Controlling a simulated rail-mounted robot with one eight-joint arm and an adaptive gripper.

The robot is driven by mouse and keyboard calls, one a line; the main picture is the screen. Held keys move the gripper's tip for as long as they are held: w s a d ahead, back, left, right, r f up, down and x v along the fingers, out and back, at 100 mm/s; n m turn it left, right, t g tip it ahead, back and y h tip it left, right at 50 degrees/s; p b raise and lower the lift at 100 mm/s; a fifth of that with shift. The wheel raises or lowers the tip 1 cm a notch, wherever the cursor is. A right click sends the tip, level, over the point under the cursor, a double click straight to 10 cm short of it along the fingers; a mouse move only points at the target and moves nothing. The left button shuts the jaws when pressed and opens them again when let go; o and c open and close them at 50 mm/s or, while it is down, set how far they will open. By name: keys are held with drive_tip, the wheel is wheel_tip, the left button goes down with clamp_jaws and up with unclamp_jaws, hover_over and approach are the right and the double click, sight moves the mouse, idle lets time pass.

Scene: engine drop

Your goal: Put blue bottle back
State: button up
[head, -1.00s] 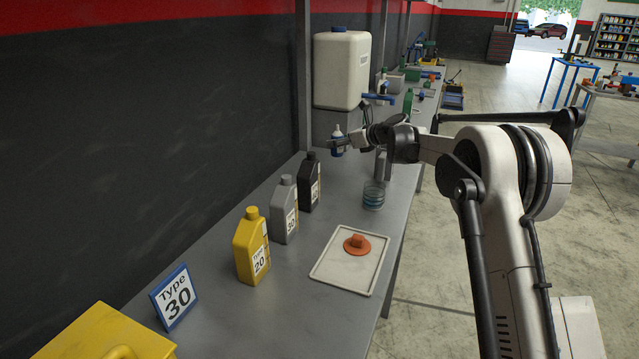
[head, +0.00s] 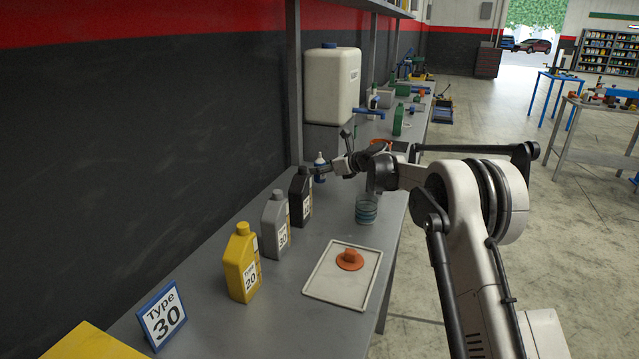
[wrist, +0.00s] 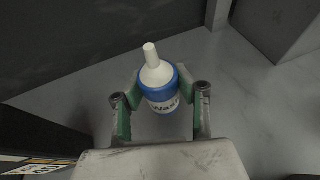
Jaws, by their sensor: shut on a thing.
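The blue bottle (head: 320,168) has a white cap and is upright near the wall, past the black jug, in the head view. In the wrist view, the bottle (wrist: 157,82) shows its white nozzle, blue shoulder and white label. My gripper (head: 315,170) is around the bottle, with one green-padded finger on each side in the wrist view (wrist: 161,97). It is shut on the bottle. I cannot tell whether the bottle's base touches the bench (head: 225,205) or is slightly above it.
A black jug (head: 300,197), a grey jug (head: 275,224) and a yellow jug (head: 242,263) stand along the wall side. A clear cup with blue liquid (head: 366,210) and a tray (head: 325,290) with an orange part (head: 350,260) are to the right. A white tank (head: 332,85) stands behind.

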sight(320, 180)
drive_tip(key=shift+f, duration=2.2)
drive_tip(key=shift+f, duration=0.1)
drive_tip(key=shift+f+b, duration=0.15)
drive_tip(key=shift+b, duration=0.25)
drive_tip(key=o, duration=1.2)
drive_tip(key=shift+p, duration=0.35)
drive_tip(key=v, duration=1.2)
